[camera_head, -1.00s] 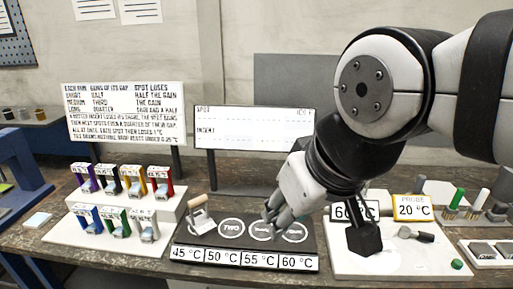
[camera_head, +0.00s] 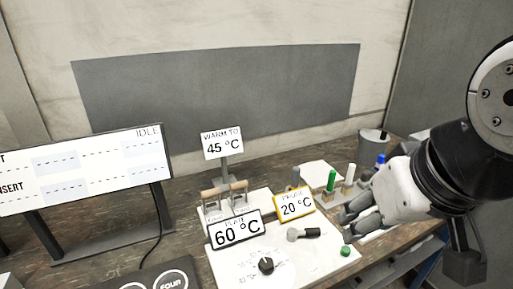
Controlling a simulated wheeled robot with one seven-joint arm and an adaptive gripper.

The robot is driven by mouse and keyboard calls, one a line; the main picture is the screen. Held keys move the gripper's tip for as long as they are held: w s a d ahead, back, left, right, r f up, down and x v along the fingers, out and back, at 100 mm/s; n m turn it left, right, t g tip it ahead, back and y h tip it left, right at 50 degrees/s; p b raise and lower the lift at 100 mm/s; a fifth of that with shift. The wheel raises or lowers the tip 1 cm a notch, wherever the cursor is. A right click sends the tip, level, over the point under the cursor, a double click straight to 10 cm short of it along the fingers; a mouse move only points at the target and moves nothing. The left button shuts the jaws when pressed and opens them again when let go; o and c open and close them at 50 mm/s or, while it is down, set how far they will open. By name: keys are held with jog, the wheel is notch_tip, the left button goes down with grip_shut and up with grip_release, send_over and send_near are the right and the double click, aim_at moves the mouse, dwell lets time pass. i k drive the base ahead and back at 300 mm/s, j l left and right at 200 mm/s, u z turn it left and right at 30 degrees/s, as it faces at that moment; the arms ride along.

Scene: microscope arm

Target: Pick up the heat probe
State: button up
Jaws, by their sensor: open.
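A small probe (camera_head: 311,232) with a pale grey head and a dark handle lies on the white board, in front of the yellow-framed display (camera_head: 295,204) reading 20 °C; it looks like the heat probe. My gripper (camera_head: 358,216) is at the right, pointing left, with its grey fingers to the right of the probe and apart from it. The gripper is open and appears empty. The fingers partly overlap each other in this view, and the arm hides part of the bench at the right.
A plate display (camera_head: 235,230) reading 60 °C and a black knob (camera_head: 266,265) are left of the probe. A green cap (camera_head: 345,251) lies close to it. Coloured pens (camera_head: 331,181) stand behind. A sign (camera_head: 222,143) reads 45 °C. The white board (camera_head: 310,262) has bare room in front.

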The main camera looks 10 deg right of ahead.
aim_at(296, 171)
jog(key=u, duration=1.8)
jog(key=z, duration=1.85)
jog(key=l+u, duration=0.1)
jog(key=u, duration=0.35)
jog(key=l+u, duration=0.1)
jog(key=u, duration=0.35)
jog(key=l+u, duration=0.1)
jog(key=u, duration=0.35)
jog(key=k+l+u, duration=0.25)
jog(key=l, duration=0.15)
jog(key=k+l+u, duration=0.2)
jog(key=l, duration=0.25)
jog(key=k+l+u, duration=0.1)
jog(key=l+u, duration=0.15)
jog(key=l, duration=0.15)
jog(key=k+l+u, duration=0.25)
jog(key=k+l, duration=0.35)
jog(key=l, duration=0.15)
